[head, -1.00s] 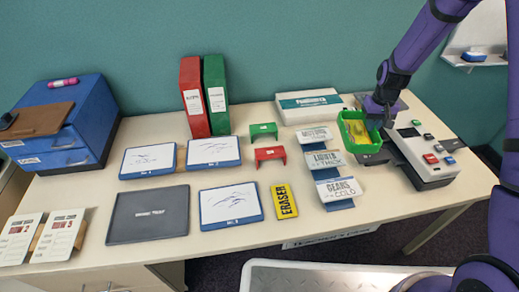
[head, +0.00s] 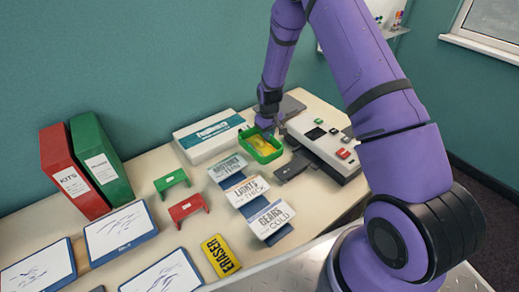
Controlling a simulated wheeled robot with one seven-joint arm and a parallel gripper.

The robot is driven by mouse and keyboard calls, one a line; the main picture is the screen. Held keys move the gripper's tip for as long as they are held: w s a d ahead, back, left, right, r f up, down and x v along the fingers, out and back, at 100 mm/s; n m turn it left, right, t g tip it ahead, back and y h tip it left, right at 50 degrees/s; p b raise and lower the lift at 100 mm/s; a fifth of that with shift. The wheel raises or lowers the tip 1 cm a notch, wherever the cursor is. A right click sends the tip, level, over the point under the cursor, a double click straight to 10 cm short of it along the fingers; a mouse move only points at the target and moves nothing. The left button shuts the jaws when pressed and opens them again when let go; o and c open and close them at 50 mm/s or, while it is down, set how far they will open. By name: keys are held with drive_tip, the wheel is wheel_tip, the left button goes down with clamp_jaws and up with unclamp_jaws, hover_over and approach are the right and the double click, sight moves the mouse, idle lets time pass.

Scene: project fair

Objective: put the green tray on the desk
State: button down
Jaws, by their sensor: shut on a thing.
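The green tray (head: 261,146) is at the back right of the desk (head: 152,227) in the head view, with something yellow inside it. My gripper (head: 271,127) is at the tray's far right side and is shut on it. The fingertips are small and partly hidden by the wrist. The tray looks about level, close to the desk top beside a grey device; I cannot tell whether its base touches anything.
A grey device with buttons (head: 325,143) stands right of the tray. A white box (head: 210,135) lies to the left. Label stands (head: 246,188) are in front.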

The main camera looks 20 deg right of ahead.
drive_tip(key=shift+f, duration=3.2)
drive_tip(key=c, duration=1.2)
unclamp_jaws()
drive_tip(key=shift+f, duration=0.1)
drive_tip(key=shift+c, duration=0.2)
